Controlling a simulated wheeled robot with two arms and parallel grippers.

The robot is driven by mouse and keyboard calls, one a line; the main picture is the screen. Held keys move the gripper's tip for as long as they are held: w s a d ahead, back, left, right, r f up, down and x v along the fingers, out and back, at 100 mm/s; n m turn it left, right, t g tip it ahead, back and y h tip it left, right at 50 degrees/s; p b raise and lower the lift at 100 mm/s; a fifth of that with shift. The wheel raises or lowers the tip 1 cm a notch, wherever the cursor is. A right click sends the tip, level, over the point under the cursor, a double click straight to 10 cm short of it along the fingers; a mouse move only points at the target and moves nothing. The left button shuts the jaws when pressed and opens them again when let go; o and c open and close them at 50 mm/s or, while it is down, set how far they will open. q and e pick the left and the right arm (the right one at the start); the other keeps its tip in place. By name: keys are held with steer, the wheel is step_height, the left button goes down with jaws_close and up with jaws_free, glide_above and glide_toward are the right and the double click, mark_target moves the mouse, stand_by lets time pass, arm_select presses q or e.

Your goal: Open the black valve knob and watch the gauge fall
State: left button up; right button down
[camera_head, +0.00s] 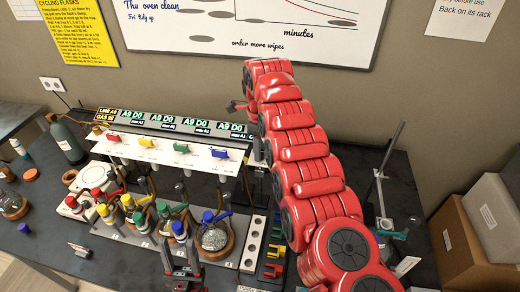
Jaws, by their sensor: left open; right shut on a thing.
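My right arm reaches up across the middle of the view to the wall side. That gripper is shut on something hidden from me. My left gripper (185,262) is open at the bottom, in front of the flasks. I cannot make out the black valve knob or a gauge; my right arm hides part of the bench.
Flasks with coloured tops, one a round flask (215,238), crowd the bench before the panel. A green-grey cylinder (68,145) stands left. A metal stand (383,180) is right of my arm, and cardboard boxes (465,245) are far right. A whiteboard (320,22) hangs behind.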

steer(key=shift+w+r, duration=0.1)
steer(key=c, duration=0.6)
jaws_free()
